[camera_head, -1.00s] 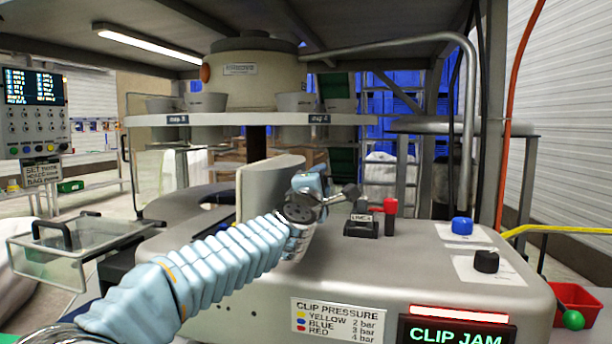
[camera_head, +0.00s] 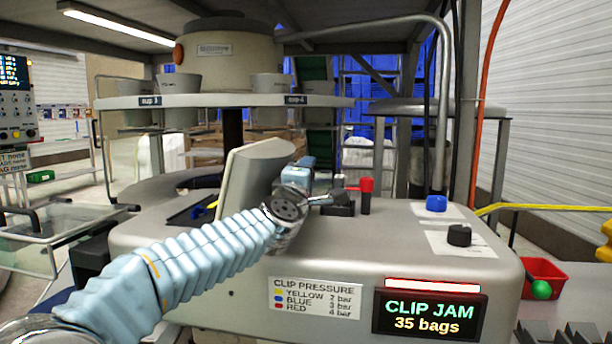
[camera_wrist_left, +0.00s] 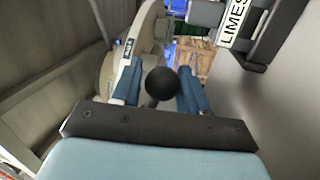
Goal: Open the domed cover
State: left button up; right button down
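The domed cover (camera_head: 252,180) shows as a pale grey curved shell on top of the clipper housing, tilted with its upper edge leaning right. My left gripper (camera_head: 300,172) is just right of the cover, with my forearm crossing in front of its lower edge. In the left wrist view a round black knob (camera_wrist_left: 160,83) lies between the two blue fingers of that gripper (camera_wrist_left: 158,88). The fingers stand about a knob's width apart, and I cannot tell whether they touch it. My right gripper is not in view.
A black block (camera_head: 340,206) and a red-topped post (camera_head: 366,192) stand right of the gripper. Blue (camera_head: 436,203) and black (camera_head: 459,235) knobs sit farther right on the housing. A ring shelf (camera_head: 225,101) spans behind. A bent metal pipe (camera_head: 444,110) rises at the right.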

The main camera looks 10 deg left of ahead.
pick_arm(q)
jog(key=o, duration=0.3)
jog(key=shift+s, duration=0.1)
jog(key=shift+s+f, duration=0.15)
jog(key=shift+s, duration=0.2)
jog(key=b+v, duration=0.2)
jog(key=v, duration=1.1)
jog(key=shift+b, duration=0.35)
